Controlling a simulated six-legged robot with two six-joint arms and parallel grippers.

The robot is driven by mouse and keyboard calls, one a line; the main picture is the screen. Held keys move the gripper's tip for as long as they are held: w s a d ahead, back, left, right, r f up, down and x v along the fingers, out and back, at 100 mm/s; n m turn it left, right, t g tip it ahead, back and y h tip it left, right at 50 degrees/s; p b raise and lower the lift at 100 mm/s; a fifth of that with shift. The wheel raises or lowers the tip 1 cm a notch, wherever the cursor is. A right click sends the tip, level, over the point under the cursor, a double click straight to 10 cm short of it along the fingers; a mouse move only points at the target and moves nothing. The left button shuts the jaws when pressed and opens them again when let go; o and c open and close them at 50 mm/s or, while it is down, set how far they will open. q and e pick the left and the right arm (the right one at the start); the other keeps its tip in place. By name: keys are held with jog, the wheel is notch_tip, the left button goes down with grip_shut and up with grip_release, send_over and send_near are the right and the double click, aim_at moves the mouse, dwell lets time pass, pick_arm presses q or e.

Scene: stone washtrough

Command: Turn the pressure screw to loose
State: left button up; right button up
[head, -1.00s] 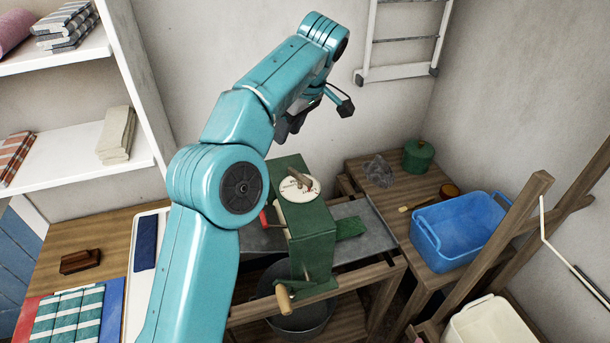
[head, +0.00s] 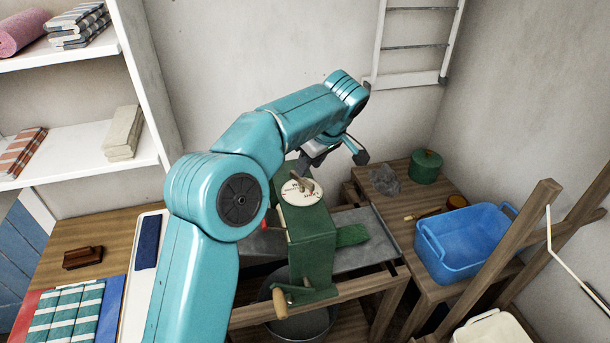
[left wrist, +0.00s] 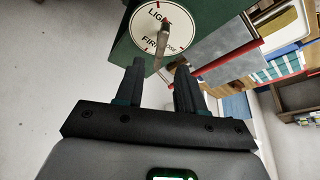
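The pressure screw is a small grey-brown lever (head: 305,184) on a round white dial (head: 293,198), on top of the green wringer (head: 312,240). In the left wrist view the dial (left wrist: 148,30) shows LIGHT and FIRM; another word is partly hidden by the lever (left wrist: 162,42). I cannot tell which mark the screw is set to. My left gripper (head: 312,158) is above and behind the dial. In the left wrist view its fingers (left wrist: 160,72) are apart and empty, with the lever just beyond the tips, in line with the gap. My right gripper is not in view.
A crank with a wooden grip (head: 280,303) hangs at the wringer's front, above a dark tub (head: 310,325). A blue basin (head: 465,243) and a green pot (head: 425,167) stand on the right bench. A brush (head: 82,257) and folded cloths lie at left.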

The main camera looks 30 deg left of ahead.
aim_at(303, 179)
pick_arm(q)
jog(key=x, duration=0.4)
jog(key=shift+w+a+f+p, duration=0.1)
jog(key=shift+a+f+p, duration=0.1)
jog(key=shift+a+p, duration=0.15)
jog(key=shift+f, duration=0.35)
jog(key=shift+a, duration=0.1)
jog(key=shift+c, duration=0.3)
grip_shut()
jog(key=shift+f, duration=0.1)
